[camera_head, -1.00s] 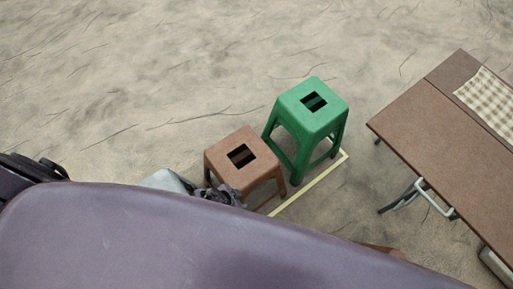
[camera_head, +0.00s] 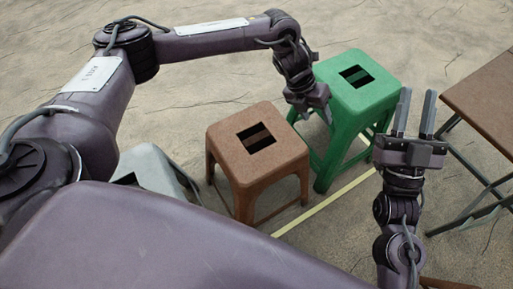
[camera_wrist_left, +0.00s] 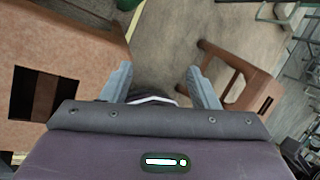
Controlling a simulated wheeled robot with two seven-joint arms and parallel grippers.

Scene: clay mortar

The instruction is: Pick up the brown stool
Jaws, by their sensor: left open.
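The brown stool (camera_head: 282,158) stands upright in the middle of the head view, with a dark rectangular slot in its seat. My left gripper (camera_head: 316,112) is above and just right of the stool's far right corner, near the green stool, not holding anything. In the left wrist view the brown seat and slot (camera_wrist_left: 85,62) fill the left side, close to one finger. My left gripper's fingers (camera_wrist_left: 160,86) are apart with nothing between them. My right gripper (camera_head: 416,100) points up with its fingers apart and empty, right of the green stool.
A green stool (camera_head: 357,82) stands right behind the brown one. A grey stool-like object (camera_head: 158,166) is at left, partly hidden by my body. A brown table (camera_head: 490,100) is at right.

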